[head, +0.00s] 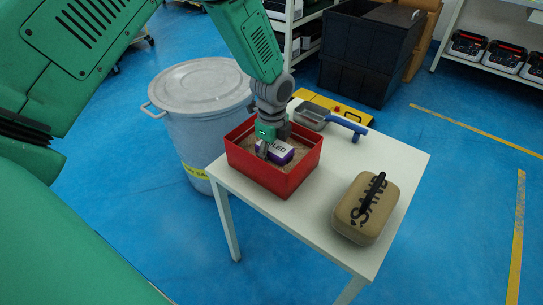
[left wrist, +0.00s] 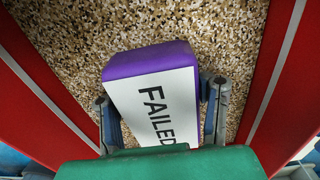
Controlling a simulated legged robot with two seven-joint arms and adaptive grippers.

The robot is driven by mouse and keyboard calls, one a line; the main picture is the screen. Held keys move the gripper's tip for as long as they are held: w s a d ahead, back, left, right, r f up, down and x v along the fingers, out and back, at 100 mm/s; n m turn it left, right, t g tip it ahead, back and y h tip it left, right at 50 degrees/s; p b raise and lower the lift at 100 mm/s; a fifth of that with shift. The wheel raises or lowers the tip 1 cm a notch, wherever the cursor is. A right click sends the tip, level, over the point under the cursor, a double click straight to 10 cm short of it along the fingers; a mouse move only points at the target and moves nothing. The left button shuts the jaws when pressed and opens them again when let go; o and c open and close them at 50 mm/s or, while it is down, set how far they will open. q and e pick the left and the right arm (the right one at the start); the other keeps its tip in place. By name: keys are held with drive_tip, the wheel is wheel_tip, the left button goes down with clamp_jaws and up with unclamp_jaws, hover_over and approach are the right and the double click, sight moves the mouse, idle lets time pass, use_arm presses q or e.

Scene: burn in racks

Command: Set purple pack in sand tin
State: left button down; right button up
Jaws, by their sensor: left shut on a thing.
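The purple pack (head: 283,152) has a white label face reading FAILED, which shows clearly in the left wrist view (left wrist: 155,88). It is inside the red sand tin (head: 290,185), low over or on the speckled sand; I cannot tell whether it touches the sand. In the left wrist view the sand (left wrist: 75,50) lies around the pack between the red walls. My left gripper (head: 268,150) reaches down into the tin and is shut on the pack, one finger on each side. My right gripper is in neither view.
The white table (head: 400,160) also holds a tan box marked SAND (head: 366,210) and a blue-handled scoop (head: 340,122). A grey lidded drum (head: 205,115) stands left of the table. A black crate (head: 365,50) and yellow cart (head: 335,105) stand behind it.

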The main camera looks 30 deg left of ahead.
use_arm(q)
drive_tip(key=shift+d+r, duration=0.15)
drive_tip(key=shift+d, duration=0.1)
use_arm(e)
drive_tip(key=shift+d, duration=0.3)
use_arm(q)
drive_tip(key=c, duration=0.8)
unclamp_jaws()
drive_tip(key=shift+a+f, duration=0.2)
drive_tip(key=shift+o, duration=0.5)
drive_tip(key=shift+a+f, duration=0.1)
drive_tip(key=shift+a, duration=0.25)
drive_tip(key=shift+d+r, duration=0.2)
drive_tip(key=shift+r, duration=0.2)
wheel_tip(320, 180, up, 11)
drive_tip(key=p, duration=0.3)
drive_tip(key=shift+a+r+p, duration=0.1)
drive_tip(key=shift+a+p, duration=0.05)
drive_tip(key=shift+p, duration=0.15)
drive_tip(key=shift+r, duration=0.2)
drive_tip(key=shift+d, duration=0.2)
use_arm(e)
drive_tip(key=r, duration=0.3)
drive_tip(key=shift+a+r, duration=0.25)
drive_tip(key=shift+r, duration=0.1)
